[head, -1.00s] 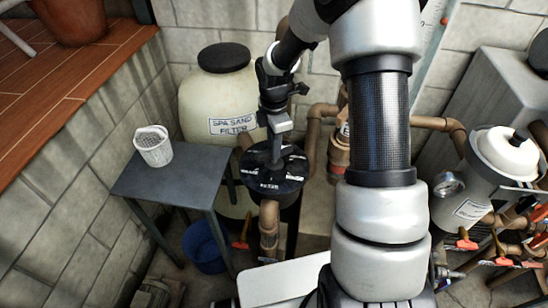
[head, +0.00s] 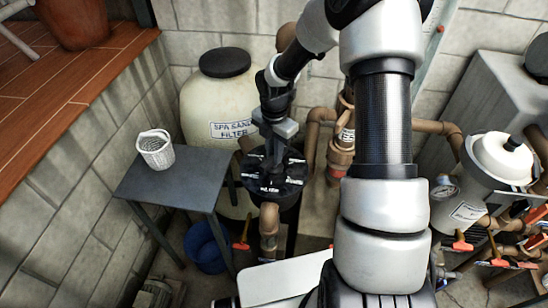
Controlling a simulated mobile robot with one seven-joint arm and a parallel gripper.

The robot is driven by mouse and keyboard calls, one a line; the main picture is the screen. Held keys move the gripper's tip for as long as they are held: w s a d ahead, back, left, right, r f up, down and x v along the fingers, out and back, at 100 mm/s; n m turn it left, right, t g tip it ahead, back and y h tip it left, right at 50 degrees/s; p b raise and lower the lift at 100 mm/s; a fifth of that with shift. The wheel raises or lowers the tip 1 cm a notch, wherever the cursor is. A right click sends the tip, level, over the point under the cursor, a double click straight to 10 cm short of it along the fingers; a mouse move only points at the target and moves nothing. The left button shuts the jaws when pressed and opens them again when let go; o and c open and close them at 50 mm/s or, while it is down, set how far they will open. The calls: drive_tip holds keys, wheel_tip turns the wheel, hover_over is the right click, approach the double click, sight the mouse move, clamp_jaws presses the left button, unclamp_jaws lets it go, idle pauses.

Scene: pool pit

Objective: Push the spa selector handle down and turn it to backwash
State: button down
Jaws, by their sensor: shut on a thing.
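The spa selector valve (head: 292,178) is a round black head with pale markings on its top. It sits in front of the cream tank labelled "SPA SAND FILTER" (head: 200,108). My gripper (head: 273,166) points down at the top of the valve, near its centre, and is shut on the selector handle. The handle is mostly hidden by my gripper and is too small to tell its angle or height. The position words on the valve top cannot be read clearly.
A grey table (head: 200,178) with a white basket (head: 156,150) stands left of the valve. A blue bucket (head: 205,246) is on the floor below. Brown pipes (head: 312,128) run behind and right of the valve. A white pump strainer and red-handled valves (head: 462,245) are at right.

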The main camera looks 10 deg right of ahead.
drive_tip(key=n+p, duration=0.2)
drive_tip(key=n, duration=0.2)
drive_tip(key=shift+s+r+n+p, duration=0.1)
drive_tip(key=shift+n+p, duration=0.2)
drive_tip(key=shift+p, duration=0.1)
drive_tip(key=shift+n+p, duration=0.4)
drive_tip(key=shift+n, duration=0.5)
drive_tip(key=shift+f, duration=0.2)
drive_tip(key=c, duration=1.6)
unclamp_jaws()
drive_tip(key=shift+r, duration=0.1)
drive_tip(key=shift+r, duration=3.5)
drive_tip(key=shift+r, duration=0.1)
